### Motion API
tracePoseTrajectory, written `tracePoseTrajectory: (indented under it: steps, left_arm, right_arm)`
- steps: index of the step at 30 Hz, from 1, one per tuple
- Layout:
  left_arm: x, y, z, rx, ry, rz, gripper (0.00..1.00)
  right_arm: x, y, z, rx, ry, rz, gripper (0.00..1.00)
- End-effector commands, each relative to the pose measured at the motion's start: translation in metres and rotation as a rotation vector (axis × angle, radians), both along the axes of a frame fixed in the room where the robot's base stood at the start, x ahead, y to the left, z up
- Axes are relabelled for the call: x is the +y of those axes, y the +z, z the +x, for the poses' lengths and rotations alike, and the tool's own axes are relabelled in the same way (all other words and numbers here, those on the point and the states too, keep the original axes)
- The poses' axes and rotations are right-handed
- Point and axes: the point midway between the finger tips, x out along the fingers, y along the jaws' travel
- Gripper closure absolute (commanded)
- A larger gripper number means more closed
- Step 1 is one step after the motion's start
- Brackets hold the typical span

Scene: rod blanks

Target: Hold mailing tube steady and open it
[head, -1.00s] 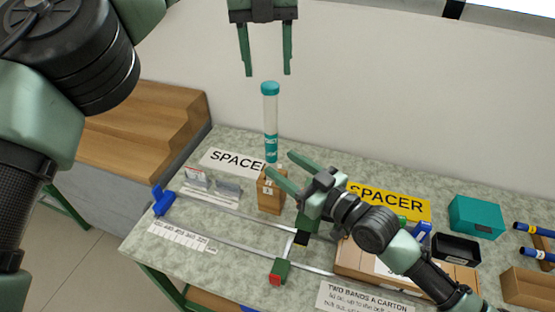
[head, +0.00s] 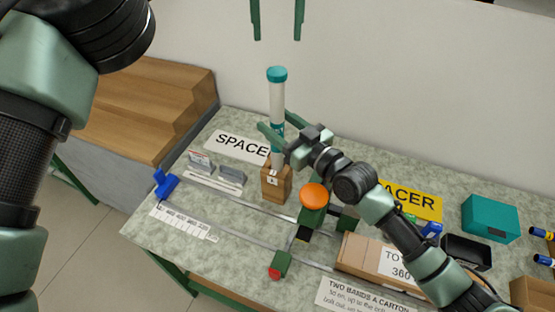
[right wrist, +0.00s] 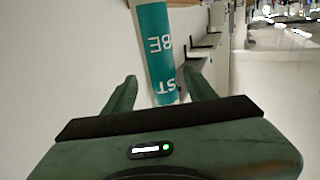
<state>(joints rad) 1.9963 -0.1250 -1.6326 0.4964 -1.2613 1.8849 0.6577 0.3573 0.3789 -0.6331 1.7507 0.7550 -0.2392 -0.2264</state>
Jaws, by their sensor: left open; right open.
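The mailing tube (head: 277,100) is a clear-white upright cylinder with a teal cap (head: 277,73) on top and a teal label lower down. It stands on or in a wooden block (head: 277,184). My left gripper (head: 277,39) is open and empty above the cap, with its fingers pointing down and its upper part out of view. My right gripper (head: 277,124) is open at the label's height, one finger on each side of the tube. In the right wrist view, the tube's teal label (right wrist: 158,45) shows between the open fingers (right wrist: 162,85), with gaps on both sides.
A SPACER sign (head: 236,147) lies left of the block. A bench fixture with rails, a blue end piece (head: 165,184) and an orange knob (head: 314,196) is in front. A carton (head: 358,255), a black tray (head: 466,251) and a teal box (head: 490,218) are to the right.

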Motion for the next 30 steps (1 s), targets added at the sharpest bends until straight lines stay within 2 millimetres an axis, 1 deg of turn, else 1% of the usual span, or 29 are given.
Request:
tracePoseTrajectory:
  steps: [7,8,9,11,12,13,14,30]
  left_arm:
    - [-0.0001,0.0002,-0.0001,0.0,0.0,0.0,0.46]
    - [-0.0001,0.0002,-0.0001,0.0,0.0,0.0,0.46]
    - [-0.0001,0.0002,-0.0001,0.0,0.0,0.0,0.46]
    - [-0.0001,0.0002,-0.0001,0.0,0.0,0.0,0.46]
    - [-0.0001,0.0002,-0.0001,0.0,0.0,0.0,0.46]
    - [-0.0001,0.0002,-0.0001,0.0,0.0,0.0,0.46]
    - [-0.0001,0.0002,-0.0001,0.0,0.0,0.0,0.46]
    - [-0.0001,0.0001,-0.0001,0.0,0.0,0.0,0.46]
  right_arm:
    - [0.0012,-0.0003,0.0006,0.001,0.001,0.0,0.44]
    - [0.0012,-0.0003,0.0006,0.001,0.001,0.0,0.47]
    - [0.0012,-0.0003,0.0006,0.001,0.001,0.0,0.58]
    - [0.0012,-0.0003,0.0006,0.001,0.001,0.0,0.75]
    - [0.001,-0.0003,0.0006,0.001,0.001,0.0,0.86]
    - [0.001,-0.0004,0.0006,0.001,0.001,0.0,0.94]
    - [0.001,-0.0004,0.0006,0.001,0.001,0.0,1.0]
    - [0.0008,-0.0013,0.0005,0.003,0.001,-0.001,1.0]
